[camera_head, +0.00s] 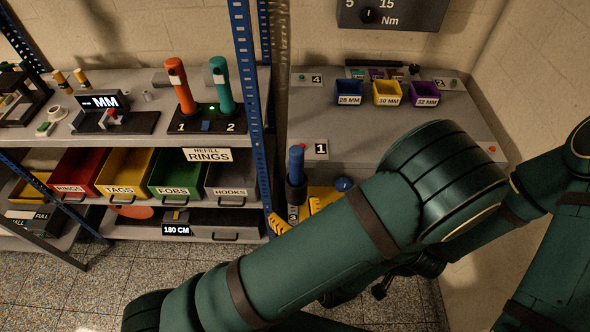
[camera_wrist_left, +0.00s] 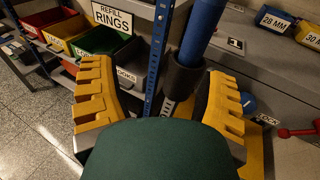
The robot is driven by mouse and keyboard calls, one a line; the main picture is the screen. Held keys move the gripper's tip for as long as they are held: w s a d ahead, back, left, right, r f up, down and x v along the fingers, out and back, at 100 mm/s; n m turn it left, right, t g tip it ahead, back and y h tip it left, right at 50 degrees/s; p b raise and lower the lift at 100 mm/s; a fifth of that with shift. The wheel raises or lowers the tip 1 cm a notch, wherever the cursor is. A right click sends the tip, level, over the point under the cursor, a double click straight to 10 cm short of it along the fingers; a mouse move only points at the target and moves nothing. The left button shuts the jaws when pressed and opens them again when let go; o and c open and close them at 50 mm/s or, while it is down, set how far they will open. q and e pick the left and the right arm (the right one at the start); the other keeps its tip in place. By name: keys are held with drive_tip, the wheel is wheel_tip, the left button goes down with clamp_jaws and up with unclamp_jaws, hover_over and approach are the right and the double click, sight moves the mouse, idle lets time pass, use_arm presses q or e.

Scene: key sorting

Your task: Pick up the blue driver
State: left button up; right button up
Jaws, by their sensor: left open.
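The blue driver (camera_head: 296,163) stands upright in a dark holder (camera_head: 296,190) beside the blue rack post. In the left wrist view the blue driver (camera_wrist_left: 199,35) rises at the top, with its lower end inside the dark holder (camera_wrist_left: 182,82). My left gripper (camera_head: 301,212) has yellow ridged fingers and is open and empty. In the left wrist view my left gripper (camera_wrist_left: 160,90) has its fingers spread to either side of the holder in the picture, the right finger closer to it. I cannot tell the depth between them. My right gripper does not show clearly.
An orange driver (camera_head: 178,88) and a green driver (camera_head: 221,86) stand on a black base on the left shelf. The blue post (camera_head: 249,100) is close left of the holder. Coloured bins sit below. Small labelled bins (camera_head: 387,92) stand on the right bench.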

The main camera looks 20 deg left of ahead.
sight(300, 169)
use_arm(q)
drive_tip(key=w+t, duration=0.1)
drive_tip(key=w, duration=0.2)
drive_tip(key=w+r+m+t+h, duration=0.1)
drive_tip(key=w, duration=0.1)
drive_tip(key=w+r+m+t+h, duration=0.1)
drive_tip(key=w, duration=0.2)
drive_tip(key=shift+w+a+r, duration=0.15)
drive_tip(key=shift+w+a, duration=0.15)
drive_tip(key=shift+w, duration=0.05)
drive_tip(key=shift+x, duration=2.75)
drive_tip(key=shift+s+a, duration=0.1)
drive_tip(key=shift+a, duration=0.1)
clamp_jaws()
drive_tip(key=shift+r, duration=0.1)
